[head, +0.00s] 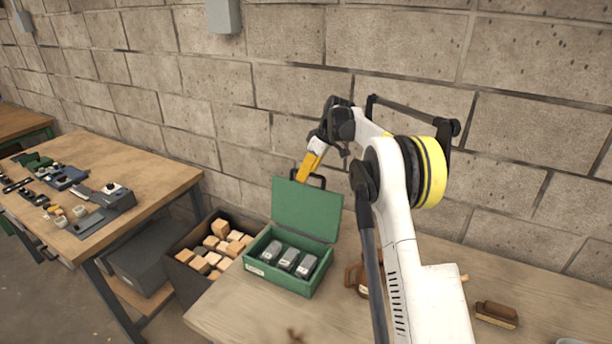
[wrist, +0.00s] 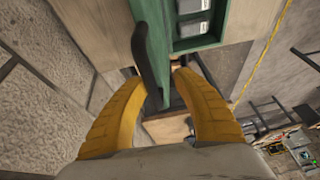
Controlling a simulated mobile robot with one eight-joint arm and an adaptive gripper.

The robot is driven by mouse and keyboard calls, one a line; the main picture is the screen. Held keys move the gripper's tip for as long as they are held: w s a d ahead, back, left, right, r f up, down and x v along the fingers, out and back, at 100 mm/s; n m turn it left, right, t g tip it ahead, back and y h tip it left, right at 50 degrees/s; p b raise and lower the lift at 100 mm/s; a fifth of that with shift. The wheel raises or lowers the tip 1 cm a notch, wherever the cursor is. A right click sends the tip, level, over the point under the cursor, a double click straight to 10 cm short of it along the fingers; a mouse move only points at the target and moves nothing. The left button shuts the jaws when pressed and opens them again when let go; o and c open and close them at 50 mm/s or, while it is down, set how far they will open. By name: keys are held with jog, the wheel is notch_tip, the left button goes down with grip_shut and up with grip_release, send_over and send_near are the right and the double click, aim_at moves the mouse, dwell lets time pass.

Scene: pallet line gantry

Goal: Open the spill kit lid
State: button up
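The spill kit is a green box (head: 268,278) on the wooden table, with several grey items with pale labels inside. Its green lid (head: 305,210) stands raised, roughly upright, at the back of the box. A black handle (head: 319,177) sits on the lid's top edge. My gripper (head: 302,178) is at that handle, its yellow fingers pointing down. In the wrist view, the two fingers of my gripper (wrist: 157,72) are apart, with the black handle (wrist: 150,65) between them. Gaps show beside the handle; any contact is unclear. The lid (wrist: 185,95) also shows beyond the fingers.
A dark bin (head: 183,277) of wooden blocks stands left of the box. A brown object (head: 354,275), partly behind my arm, and a brush (head: 497,316) lie to the right. A block wall (head: 285,130) rises close behind. A second table (head: 140,165) holds tools at left.

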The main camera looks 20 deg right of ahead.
jog(key=v, duration=1.1)
jog(key=shift+r, duration=0.35)
jog(key=shift+s+d, duration=0.1)
